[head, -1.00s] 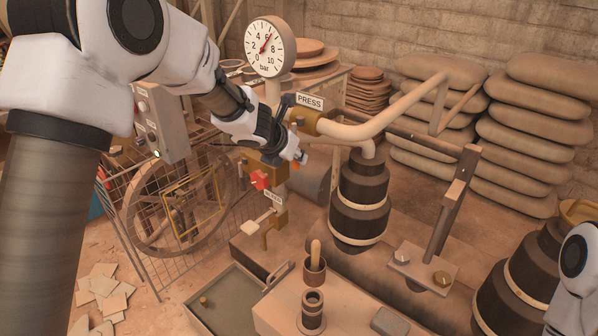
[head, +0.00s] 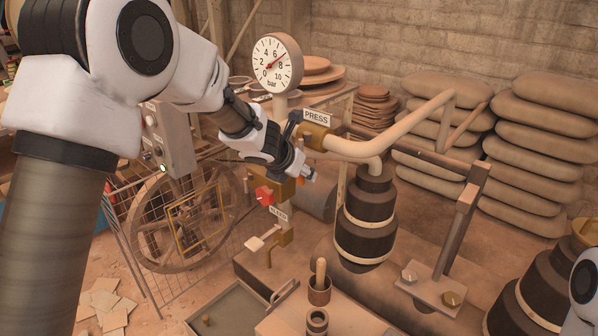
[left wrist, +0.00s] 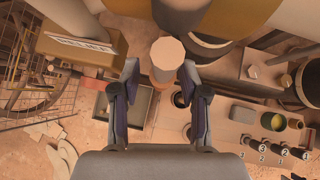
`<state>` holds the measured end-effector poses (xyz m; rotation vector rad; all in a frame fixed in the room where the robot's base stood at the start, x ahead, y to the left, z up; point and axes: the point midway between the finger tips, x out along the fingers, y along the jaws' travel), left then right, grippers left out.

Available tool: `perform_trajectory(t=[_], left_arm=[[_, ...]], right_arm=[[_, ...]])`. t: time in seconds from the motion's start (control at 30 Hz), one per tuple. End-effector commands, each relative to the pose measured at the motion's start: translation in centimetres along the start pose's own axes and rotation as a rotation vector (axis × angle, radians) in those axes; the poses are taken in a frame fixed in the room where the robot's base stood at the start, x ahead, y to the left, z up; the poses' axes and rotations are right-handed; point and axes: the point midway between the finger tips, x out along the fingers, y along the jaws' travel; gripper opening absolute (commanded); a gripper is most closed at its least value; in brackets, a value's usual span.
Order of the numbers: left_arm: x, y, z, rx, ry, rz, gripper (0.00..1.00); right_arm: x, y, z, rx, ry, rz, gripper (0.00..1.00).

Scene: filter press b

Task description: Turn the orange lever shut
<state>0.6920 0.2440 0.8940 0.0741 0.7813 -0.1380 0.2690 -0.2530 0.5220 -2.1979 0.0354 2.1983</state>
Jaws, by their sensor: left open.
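My left gripper (head: 307,173) is in front of and below the brass valve block with the PRESS sign (head: 316,118). In the left wrist view its two fingers (left wrist: 163,100) stand apart. In the head view only a small orange spot shows at the fingertips, and the gripper hides the rest. My right gripper is out of view.
A red knob (head: 264,195) sits below the gripper. The beige pipe (head: 405,128) and dark ringed cylinder (head: 366,225) are to the right. A spoked wheel (head: 190,215) is at left.

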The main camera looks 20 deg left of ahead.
Motion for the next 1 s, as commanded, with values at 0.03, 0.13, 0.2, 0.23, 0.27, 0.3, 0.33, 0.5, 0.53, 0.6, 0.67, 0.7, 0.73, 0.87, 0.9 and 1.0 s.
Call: perform_trajectory(t=[0.03, 0.13, 0.2, 0.23, 0.27, 0.3, 0.33, 0.5, 0.53, 0.6, 0.67, 0.7, 0.73, 0.87, 0.9, 1.0], left_arm=[[-0.2, 0.0, 0.1, 0.000, -0.001, 0.000, 0.44], [-1.1, 0.0, 0.1, 0.001, -0.002, 0.000, 0.44], [-2.5, 0.0, 0.1, 0.001, -0.003, 0.000, 0.44], [-3.1, 0.0, 0.1, 0.001, -0.004, 0.000, 0.44], [-3.6, 0.0, 0.1, 0.001, -0.003, -0.001, 0.44], [-4.2, 0.0, 0.1, 0.002, -0.002, -0.001, 0.44], [-4.7, 0.0, 0.1, 0.001, -0.003, -0.001, 0.44], [-7.1, 0.0, 0.0, 0.001, -0.002, -0.001, 0.44], [-7.4, 0.0, 0.0, 0.003, -0.001, -0.001, 0.44], [-8.3, 0.0, 0.1, 0.002, -0.002, 0.000, 0.44], [-9.0, 0.1, 0.0, 0.002, -0.002, 0.001, 0.44], [-9.5, 0.1, 0.0, 0.002, -0.002, 0.000, 0.44], [-9.9, 0.1, 0.1, 0.001, -0.003, -0.001, 0.44], [-11.2, 0.0, 0.0, 0.000, -0.001, -0.001, 0.44], [-11.5, 0.0, 0.0, 0.001, -0.001, -0.001, 0.44], [-11.9, 0.1, -0.1, 0.000, 0.001, 0.000, 0.44]], right_arm=[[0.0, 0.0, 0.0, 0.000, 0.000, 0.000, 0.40], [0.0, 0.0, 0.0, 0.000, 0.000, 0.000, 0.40], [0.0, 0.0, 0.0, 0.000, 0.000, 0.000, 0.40], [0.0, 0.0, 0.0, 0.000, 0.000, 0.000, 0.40], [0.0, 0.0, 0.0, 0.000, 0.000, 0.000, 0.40], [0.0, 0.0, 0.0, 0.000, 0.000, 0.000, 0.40], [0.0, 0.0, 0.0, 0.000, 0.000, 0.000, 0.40], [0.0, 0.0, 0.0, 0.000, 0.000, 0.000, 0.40], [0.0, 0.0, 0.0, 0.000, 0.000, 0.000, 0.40], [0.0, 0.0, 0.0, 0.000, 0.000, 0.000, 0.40], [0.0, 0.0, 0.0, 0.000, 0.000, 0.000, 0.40], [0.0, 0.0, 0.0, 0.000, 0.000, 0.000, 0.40], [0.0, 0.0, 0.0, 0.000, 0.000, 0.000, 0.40], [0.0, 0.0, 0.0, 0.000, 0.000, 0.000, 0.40], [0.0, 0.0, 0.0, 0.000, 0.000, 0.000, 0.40], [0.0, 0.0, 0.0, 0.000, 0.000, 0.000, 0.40]])
